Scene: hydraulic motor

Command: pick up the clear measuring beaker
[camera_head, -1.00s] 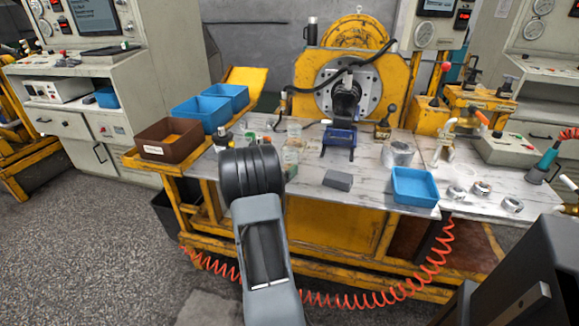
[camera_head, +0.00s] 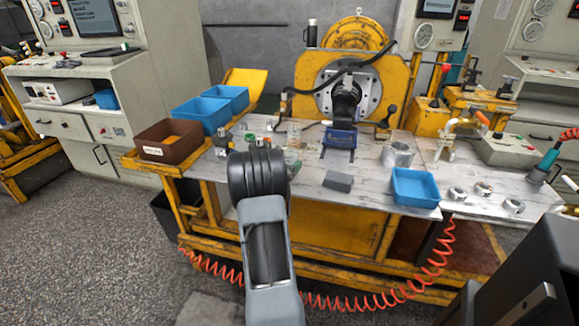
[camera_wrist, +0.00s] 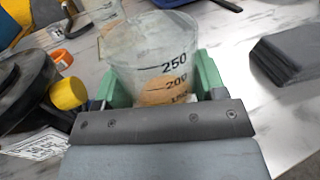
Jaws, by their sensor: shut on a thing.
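The clear measuring beaker (camera_wrist: 150,48) fills the middle of the wrist view. It has dark marks such as 250 and 200, and an orange-brown tone shows in its lower part. My gripper (camera_wrist: 160,82) has its green fingers on both sides of the beaker and is shut on it. The beaker's base is hidden behind the gripper body, so I cannot tell whether it touches the table. In the head view my arm hides most of the gripper, and only a bit of green shows past the arm.
The marble-look table (camera_head: 310,187) holds a grey block (camera_head: 338,181), a blue bin (camera_head: 415,187) and a metal cylinder (camera_head: 398,155). Another clear container (camera_wrist: 101,12) stands behind the beaker. A yellow-capped black object (camera_wrist: 66,93) lies close on the left. A brown bin (camera_head: 168,138) stands farther left.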

